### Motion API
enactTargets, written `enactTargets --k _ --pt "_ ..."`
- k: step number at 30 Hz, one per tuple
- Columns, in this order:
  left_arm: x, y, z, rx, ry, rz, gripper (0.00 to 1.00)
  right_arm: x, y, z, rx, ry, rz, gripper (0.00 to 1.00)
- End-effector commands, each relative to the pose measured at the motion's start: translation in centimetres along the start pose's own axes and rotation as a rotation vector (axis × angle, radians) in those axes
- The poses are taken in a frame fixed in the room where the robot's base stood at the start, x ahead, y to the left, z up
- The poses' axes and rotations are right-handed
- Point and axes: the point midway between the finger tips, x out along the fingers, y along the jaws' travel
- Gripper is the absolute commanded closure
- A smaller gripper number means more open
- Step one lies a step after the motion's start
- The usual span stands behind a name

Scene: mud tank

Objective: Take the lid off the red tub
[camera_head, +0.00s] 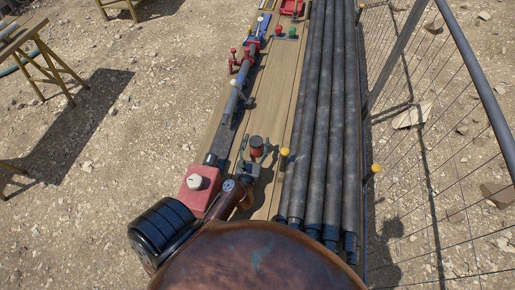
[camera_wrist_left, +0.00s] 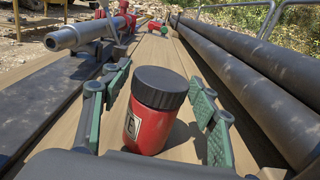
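The red tub (camera_wrist_left: 149,125) stands upright on the wooden planks in the left wrist view, with its black ribbed lid (camera_wrist_left: 160,87) on top and a pale label low on its front. It also shows small in the head view (camera_head: 257,152). My left gripper (camera_wrist_left: 160,78) is open, with one green-padded finger on each side of the tub. Gaps show between both fingers and the tub, so it holds nothing. In the head view the left gripper (camera_head: 257,148) is small around the tub. My right gripper is not in view.
Several long dark pipes (camera_head: 325,110) lie right of the tub, by yellow-topped posts (camera_head: 284,152). A grey pipe assembly with red fittings (camera_head: 240,80) lies to the left. A red box with a white knob (camera_head: 190,198) is nearer. A wire fence (camera_head: 440,150) stands far right.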

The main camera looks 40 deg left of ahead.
Motion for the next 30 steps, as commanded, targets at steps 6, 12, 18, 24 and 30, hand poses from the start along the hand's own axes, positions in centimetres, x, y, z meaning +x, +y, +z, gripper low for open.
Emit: enactTargets --k 6,12,18,24,30 --pt "-0.01 -0.04 0.02 0.000 0.000 0.000 0.62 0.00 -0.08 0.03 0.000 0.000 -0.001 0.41" --pt "-0.01 -0.05 0.02 0.000 0.000 -0.001 0.76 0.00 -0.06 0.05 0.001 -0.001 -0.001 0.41" --pt "-0.02 -0.06 0.01 -0.001 0.000 -0.001 0.89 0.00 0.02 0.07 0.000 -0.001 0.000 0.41" --pt "0.01 -0.09 0.13 -0.001 -0.002 -0.002 0.96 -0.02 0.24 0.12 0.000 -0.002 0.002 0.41" --pt "0.00 -0.08 0.26 -0.001 -0.002 -0.001 0.96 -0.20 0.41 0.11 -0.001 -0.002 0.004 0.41"
